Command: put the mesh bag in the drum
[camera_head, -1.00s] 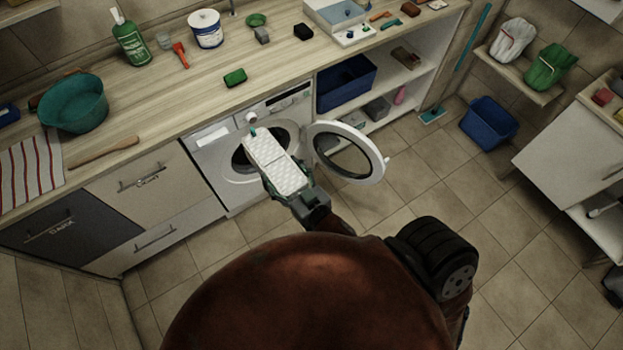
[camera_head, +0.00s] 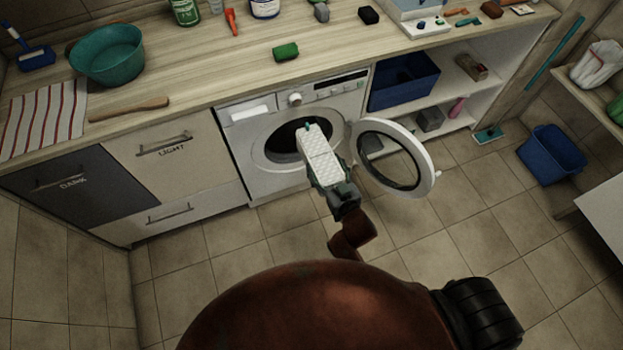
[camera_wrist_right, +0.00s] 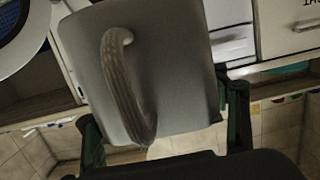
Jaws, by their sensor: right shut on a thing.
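The mesh bag (camera_head: 318,150) is a white, flat, quilted-looking block in the head view. My right gripper (camera_head: 328,184) is shut on its near end and holds it up in front of the washing machine. In the right wrist view the bag (camera_wrist_right: 182,70) appears grey with a curved loop on its face, between the two fingers of the gripper (camera_wrist_right: 165,125). The drum (camera_head: 287,138) is the dark round opening in the white machine front. The bag's far end overlaps the right part of the opening in the picture; the remaining gap is hard to judge. My left gripper is out of view.
The round door (camera_head: 428,180) stands open just right of the bag and gripper. The washing machine (camera_head: 247,160) sits under the wooden counter (camera_head: 215,75). Drawers are at left; a shelf with a blue bin (camera_head: 400,88) is at right. The floor in front is clear.

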